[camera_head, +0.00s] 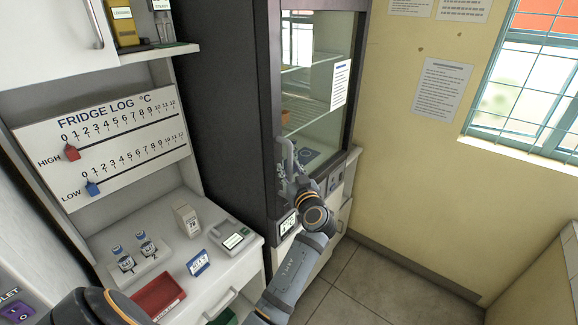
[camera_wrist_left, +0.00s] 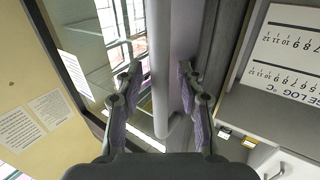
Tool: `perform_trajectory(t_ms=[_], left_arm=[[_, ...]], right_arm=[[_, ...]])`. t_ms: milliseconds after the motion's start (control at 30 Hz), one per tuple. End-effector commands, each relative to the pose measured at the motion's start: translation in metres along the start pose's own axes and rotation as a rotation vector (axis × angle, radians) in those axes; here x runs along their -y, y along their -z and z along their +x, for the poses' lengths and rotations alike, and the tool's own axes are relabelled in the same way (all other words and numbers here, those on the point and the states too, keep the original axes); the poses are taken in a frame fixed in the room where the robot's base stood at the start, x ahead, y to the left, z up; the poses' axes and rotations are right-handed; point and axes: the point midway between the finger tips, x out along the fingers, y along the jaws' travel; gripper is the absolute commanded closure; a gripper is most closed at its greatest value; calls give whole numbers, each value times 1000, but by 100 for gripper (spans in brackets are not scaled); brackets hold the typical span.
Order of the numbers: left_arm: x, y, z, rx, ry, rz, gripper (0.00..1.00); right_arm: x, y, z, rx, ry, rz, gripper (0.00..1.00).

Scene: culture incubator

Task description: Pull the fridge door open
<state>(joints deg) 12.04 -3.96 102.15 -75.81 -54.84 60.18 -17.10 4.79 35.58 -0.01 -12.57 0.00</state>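The fridge (camera_head: 222,90) is a tall dark cabinet in the middle of the head view. Its glass door (camera_head: 322,118) has a dark frame and looks shut, with shelves showing through the glass. My left gripper (camera_head: 287,152) is at the door's left edge, at handle height. In the left wrist view the upright grey handle bar (camera_wrist_left: 160,60) runs between the two fingers of my left gripper (camera_wrist_left: 160,82). One finger stands on each side of the bar, with gaps showing. In the head view the gripper hides most of the handle. My right gripper is not in view.
Left of the fridge is a white counter (camera_head: 185,262) with small vials, a red tray (camera_head: 158,297) and a fridge log board (camera_head: 110,135). To the right are a yellow wall (camera_head: 400,170) and a window (camera_head: 525,95). The tiled floor (camera_head: 385,290) before the wall is clear.

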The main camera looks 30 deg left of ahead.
Motion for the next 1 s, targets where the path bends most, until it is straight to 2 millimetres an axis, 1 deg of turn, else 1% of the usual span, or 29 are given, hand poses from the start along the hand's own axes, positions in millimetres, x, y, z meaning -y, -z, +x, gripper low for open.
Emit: perform_trajectory(t_ms=[100, 300, 400, 667, 1000], left_arm=[[0, 0, 0, 0, 0, 0, 62], [0, 0, 0, 0, 0, 0, 89], [0, 0, 0, 0, 0, 0, 100], [0, 0, 0, 0, 0, 1, 100], [0, -1, 0, 1, 1, 1, 100]], right_arm=[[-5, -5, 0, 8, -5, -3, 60], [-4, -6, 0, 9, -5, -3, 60], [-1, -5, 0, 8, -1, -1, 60], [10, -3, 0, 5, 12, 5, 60], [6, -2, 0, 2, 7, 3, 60]])
